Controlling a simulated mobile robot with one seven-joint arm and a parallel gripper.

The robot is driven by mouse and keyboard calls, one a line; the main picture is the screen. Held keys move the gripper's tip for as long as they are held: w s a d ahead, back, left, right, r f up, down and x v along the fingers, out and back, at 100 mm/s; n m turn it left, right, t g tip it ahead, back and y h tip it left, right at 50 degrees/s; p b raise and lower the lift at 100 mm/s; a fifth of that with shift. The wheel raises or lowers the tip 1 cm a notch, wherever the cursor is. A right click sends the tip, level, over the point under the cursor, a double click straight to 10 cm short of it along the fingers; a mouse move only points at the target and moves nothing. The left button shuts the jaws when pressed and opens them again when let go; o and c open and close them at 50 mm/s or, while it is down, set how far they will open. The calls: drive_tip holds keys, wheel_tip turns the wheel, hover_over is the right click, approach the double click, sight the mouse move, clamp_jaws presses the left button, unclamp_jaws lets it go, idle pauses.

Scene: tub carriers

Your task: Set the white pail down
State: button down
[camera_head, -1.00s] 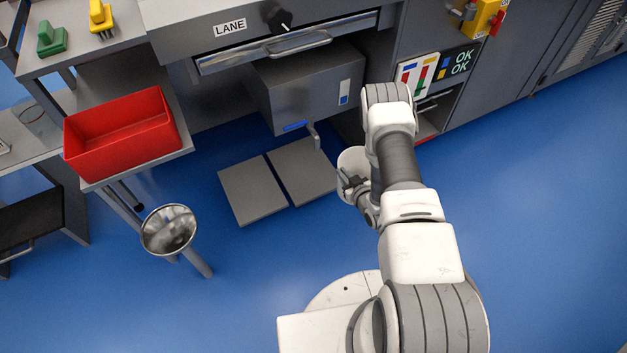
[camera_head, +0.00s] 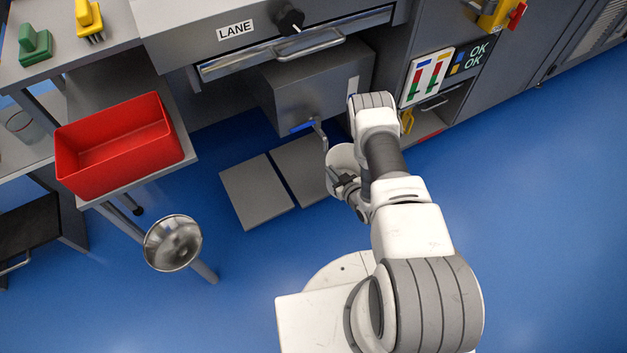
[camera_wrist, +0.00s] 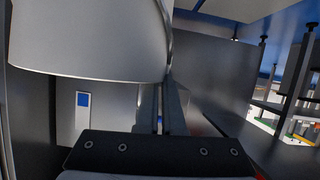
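The white pail (camera_head: 338,160) shows in the head view at the tip of my arm, partly hidden by the arm. It overlaps the right edge of the right grey floor plate (camera_head: 298,168) in the picture; I cannot tell its height above it. My gripper (camera_head: 345,184) is at the pail's near side. In the wrist view the pail's pale curved wall (camera_wrist: 90,40) fills the upper left. My gripper's fingers (camera_wrist: 172,100) are close together at the pail's right edge, shut on it. The exact grip point is partly hidden.
A left floor plate (camera_head: 256,190) lies beside the right one. A grey box with a lever (camera_head: 320,140) hangs just behind the pail. A red tub (camera_head: 120,148) stands on a shelf at left, with a round metal bowl (camera_head: 173,243) in front. Blue floor is clear at right.

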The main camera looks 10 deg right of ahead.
drive_tip(key=w+a+f+b, duration=0.5)
drive_tip(key=a+f, duration=0.2)
drive_tip(key=f, duration=0.2)
drive_tip(key=shift+w+f, duration=0.15)
drive_tip(key=shift+w, duration=0.15)
drive_tip(key=c, duration=1)
unclamp_jaws()
drive_tip(key=shift+f, duration=0.15)
drive_tip(key=shift+c, duration=0.2)
